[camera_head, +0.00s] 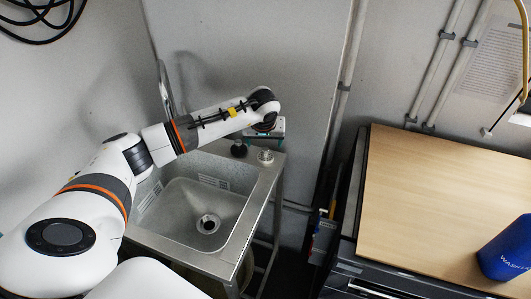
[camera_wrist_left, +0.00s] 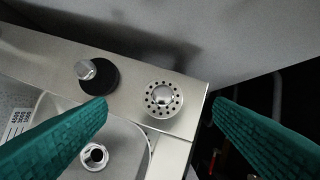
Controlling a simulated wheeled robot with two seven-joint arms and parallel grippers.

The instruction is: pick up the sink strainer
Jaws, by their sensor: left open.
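The sink strainer (camera_wrist_left: 162,99) is a round, perforated metal disc with a raised knob. It lies on the sink's steel rim at the back right corner, and it also shows in the head view (camera_head: 265,156). My left gripper (camera_wrist_left: 160,118) is open, with its green fingers spread wide to either side of the strainer in the left wrist view. The gripper is above the strainer and nothing is between the fingers. In the head view the left gripper (camera_head: 266,134) is mostly hidden by my wrist. My right gripper is not in view.
A black round base with a metal knob (camera_wrist_left: 97,75) stands on the rim left of the strainer. The steel sink basin (camera_head: 180,215) with a drain (camera_head: 208,224) lies in front. A wall is close behind. A wooden-topped cabinet (camera_head: 420,200) holds a blue container (camera_head: 505,250) at right.

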